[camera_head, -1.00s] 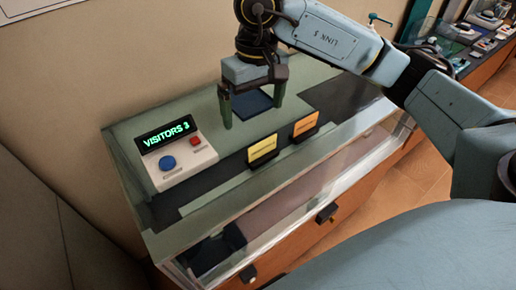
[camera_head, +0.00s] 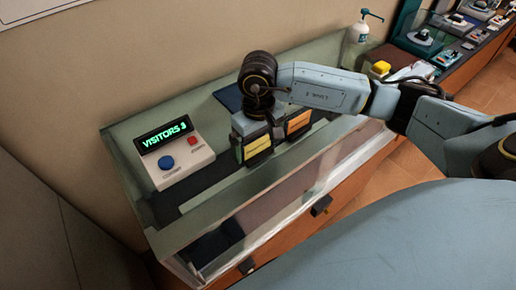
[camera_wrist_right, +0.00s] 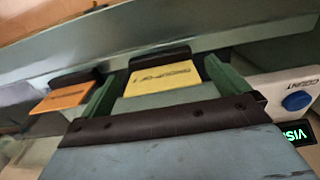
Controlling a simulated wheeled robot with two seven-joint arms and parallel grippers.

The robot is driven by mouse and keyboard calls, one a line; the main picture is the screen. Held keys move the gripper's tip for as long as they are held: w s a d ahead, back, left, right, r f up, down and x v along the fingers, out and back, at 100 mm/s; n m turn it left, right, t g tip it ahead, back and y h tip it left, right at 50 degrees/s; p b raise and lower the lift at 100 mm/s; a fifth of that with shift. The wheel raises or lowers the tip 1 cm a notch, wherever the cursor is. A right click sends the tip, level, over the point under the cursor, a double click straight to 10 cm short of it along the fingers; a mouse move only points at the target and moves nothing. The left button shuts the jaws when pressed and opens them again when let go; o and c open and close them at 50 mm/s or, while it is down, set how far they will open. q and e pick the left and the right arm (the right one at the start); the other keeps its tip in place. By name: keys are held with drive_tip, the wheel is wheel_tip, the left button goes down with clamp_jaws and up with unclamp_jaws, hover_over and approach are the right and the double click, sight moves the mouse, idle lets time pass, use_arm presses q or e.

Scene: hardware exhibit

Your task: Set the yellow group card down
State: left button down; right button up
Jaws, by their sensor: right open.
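The yellow group card (camera_head: 258,146) stands in a dark holder on the display counter, left of an orange card (camera_head: 298,122). My right gripper (camera_head: 257,150) is low over the yellow card, with its fingers to either side. In the right wrist view the yellow card (camera_wrist_right: 162,75) shows between the open green fingers of my right gripper (camera_wrist_right: 166,92), with gaps at its sides. The orange card (camera_wrist_right: 63,100) is outside the left finger there. My left gripper is not in view.
A counter box (camera_head: 175,158) reading "VISITORS 3", with blue and red buttons, sits left of the cards. A dark blue pad (camera_head: 229,96) lies behind my right gripper. A pump bottle (camera_head: 359,32) and a yellow-topped item (camera_head: 380,69) are farther right. The glass front edge is near.

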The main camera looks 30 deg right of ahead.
drive_tip(key=shift+f, duration=0.6)
drive_tip(key=shift+r, duration=0.1)
drive_tip(key=c, duration=1.1)
